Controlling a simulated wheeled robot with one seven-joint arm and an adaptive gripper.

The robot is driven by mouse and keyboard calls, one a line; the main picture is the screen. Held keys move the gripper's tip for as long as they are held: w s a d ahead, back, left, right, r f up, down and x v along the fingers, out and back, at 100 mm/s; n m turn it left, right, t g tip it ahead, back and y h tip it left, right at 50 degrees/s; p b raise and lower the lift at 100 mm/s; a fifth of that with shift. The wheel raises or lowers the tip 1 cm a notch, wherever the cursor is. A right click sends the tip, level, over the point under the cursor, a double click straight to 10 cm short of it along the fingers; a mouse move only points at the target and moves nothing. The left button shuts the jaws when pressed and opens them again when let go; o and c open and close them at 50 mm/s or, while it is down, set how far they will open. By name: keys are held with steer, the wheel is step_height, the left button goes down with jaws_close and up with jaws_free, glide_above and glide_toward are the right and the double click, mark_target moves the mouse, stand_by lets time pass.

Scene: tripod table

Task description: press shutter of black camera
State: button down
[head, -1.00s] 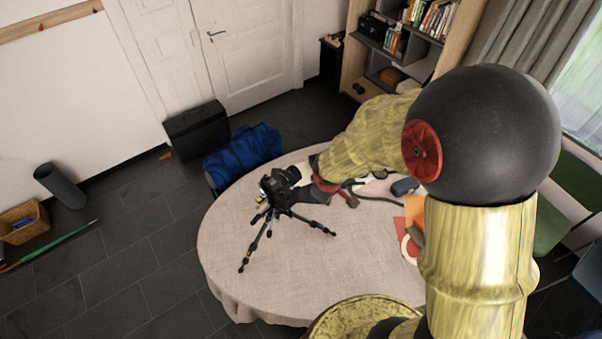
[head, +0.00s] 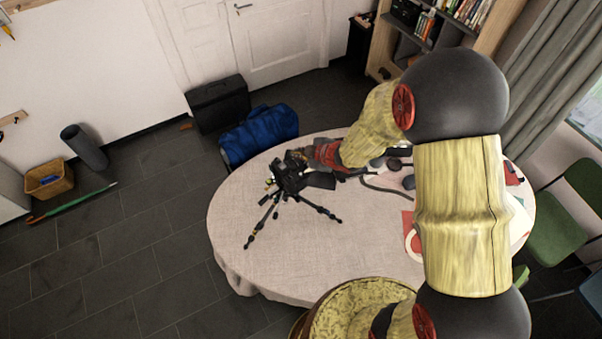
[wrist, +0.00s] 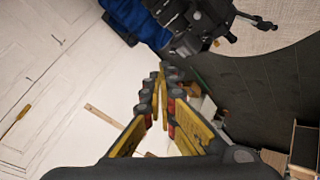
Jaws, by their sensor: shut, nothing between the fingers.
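The black camera (head: 289,176) stands on a small black tripod with spread legs, near the left part of the round table (head: 290,250). My gripper (head: 299,157) is at the camera's upper right side in the head view, close to its top; I cannot tell if it touches. In the wrist view the fingers of my gripper (wrist: 166,72) are shut with nothing between them. The black camera (wrist: 196,20) shows there at the top, beyond and above the fingertips. The shutter button cannot be made out.
A blue bag (head: 258,135) and a black case (head: 218,103) are behind the table. Paper and small items lie on the table's right, partly hidden by my arm. Green chairs (head: 568,215) stand at the right. The table's front left is clear.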

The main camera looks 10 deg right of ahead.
steer(key=shift+f, duration=0.15)
steer(key=b, duration=0.8)
glide_above(299, 176)
step_height(299, 176, down, 8)
steer(key=shift+f, duration=0.25)
steer(key=shift+f, duration=0.15)
stand_by(0.7)
steer(key=shift+f, duration=0.25)
steer(key=shift+f+b, duration=0.35)
steer(key=shift+b, duration=0.1)
stand_by(0.5)
steer(key=shift+r, duration=0.2)
steer(key=shift+r+p, duration=0.55)
steer(key=shift+p, duration=0.1)
